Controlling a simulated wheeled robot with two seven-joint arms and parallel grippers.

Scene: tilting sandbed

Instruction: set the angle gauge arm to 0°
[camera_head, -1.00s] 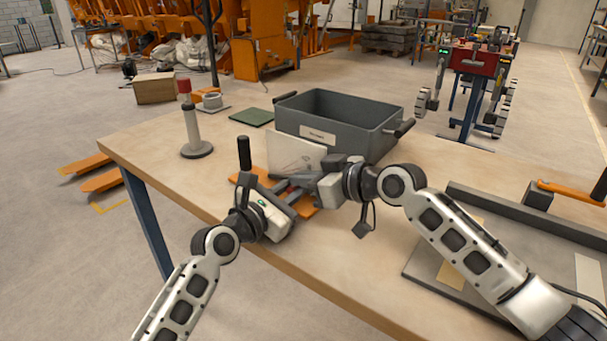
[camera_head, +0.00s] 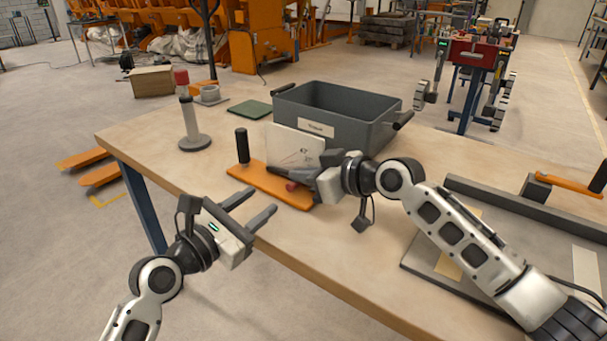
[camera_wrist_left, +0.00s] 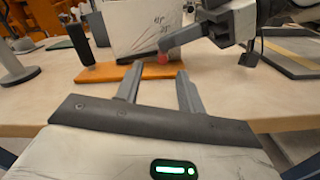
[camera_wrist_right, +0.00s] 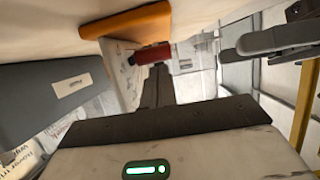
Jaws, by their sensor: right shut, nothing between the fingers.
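The angle gauge has an orange base (camera_head: 262,184), a pale upright plate with fine markings (camera_head: 290,146) and a black upright handle (camera_head: 242,146) at its left end. A red knob (camera_head: 292,186) shows low in front of the plate, also in the left wrist view (camera_wrist_left: 163,59). The gauge arm cannot be made out, nor its angle read. My right gripper (camera_head: 283,173) is shut and empty in front of the plate, close to the red knob; whether it touches cannot be told. My left gripper (camera_head: 262,199) is open and empty at the table's front edge, short of the base.
A grey bin (camera_head: 335,117) stands right behind the gauge plate. A grey post with a red top (camera_head: 188,112) stands to the left on the wooden table (camera_head: 150,150). A green pad (camera_head: 250,107) lies behind.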

